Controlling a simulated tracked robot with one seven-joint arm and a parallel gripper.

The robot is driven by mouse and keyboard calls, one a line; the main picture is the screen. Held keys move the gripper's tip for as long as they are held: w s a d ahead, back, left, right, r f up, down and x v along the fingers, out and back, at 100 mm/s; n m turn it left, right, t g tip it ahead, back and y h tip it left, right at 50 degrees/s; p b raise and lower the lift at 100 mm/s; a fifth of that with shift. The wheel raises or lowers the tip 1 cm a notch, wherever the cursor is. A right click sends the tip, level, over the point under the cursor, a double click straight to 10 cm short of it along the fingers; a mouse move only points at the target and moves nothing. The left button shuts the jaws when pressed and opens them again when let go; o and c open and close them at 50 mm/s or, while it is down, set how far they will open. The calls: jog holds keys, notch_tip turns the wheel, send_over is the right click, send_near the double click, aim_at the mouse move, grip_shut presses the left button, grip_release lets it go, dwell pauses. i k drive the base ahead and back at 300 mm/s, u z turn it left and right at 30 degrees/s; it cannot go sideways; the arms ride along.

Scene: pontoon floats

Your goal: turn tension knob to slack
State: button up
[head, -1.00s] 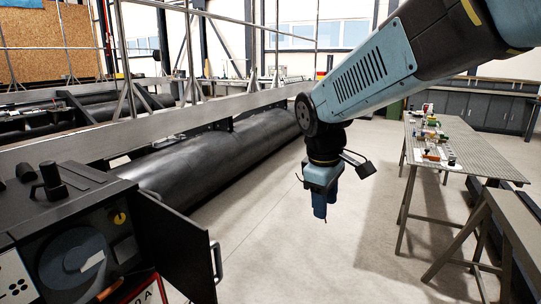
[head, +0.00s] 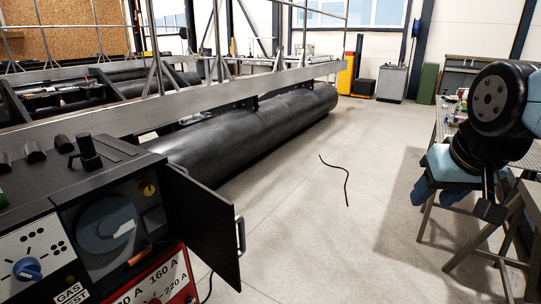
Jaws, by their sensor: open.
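A dark welding machine (head: 110,160) stands at the lower left with its side door (head: 205,220) swung open. Inside the opening are a grey wire spool (head: 106,224), a small yellow round part (head: 147,190) and an orange part (head: 139,255). A black upright knob (head: 87,152) stands on top, and a blue knob (head: 28,268) is on the white front panel. I cannot tell for sure which one is the tension knob. My gripper (head: 460,190) is open and empty at the right, far from the machine. Its fingertips are partly hidden by its own body.
A long black pontoon float (head: 250,125) lies behind the machine. A thin dark cable (head: 342,178) lies on the open floor. A perforated work table (head: 446,124) and a trestle (head: 505,235) stand at the right, near my arm. The floor in the middle is otherwise clear.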

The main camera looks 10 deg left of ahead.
aim_at(147, 189)
jog(key=u, duration=0.25)
jog(key=i, duration=2.05)
jog(key=u, duration=2.9)
